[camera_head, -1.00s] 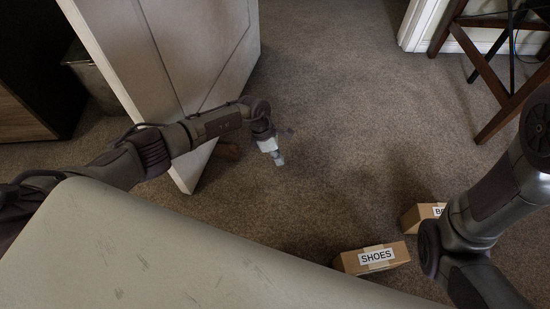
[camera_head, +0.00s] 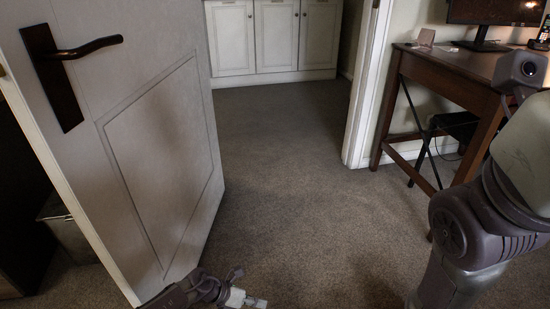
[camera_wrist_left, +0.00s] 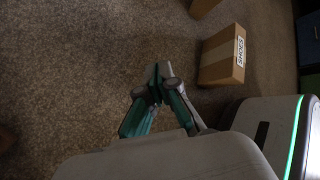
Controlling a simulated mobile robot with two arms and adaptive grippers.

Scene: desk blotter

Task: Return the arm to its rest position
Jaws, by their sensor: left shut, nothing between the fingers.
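My left gripper (camera_head: 246,300) shows at the bottom edge of the head view, in front of the open door and above the carpet. It also shows in the left wrist view (camera_wrist_left: 158,72), where its fingers are closed together with nothing between them. My right arm (camera_head: 460,235) rises at the right of the head view. Its gripper is outside the picture.
A white door (camera_head: 140,150) with a dark handle stands open at the left. A wooden desk (camera_head: 470,80) with a monitor is at the right. A box labelled SHOES (camera_wrist_left: 222,56) lies on the carpet near my base. Carpet (camera_head: 290,150) is clear through the doorway.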

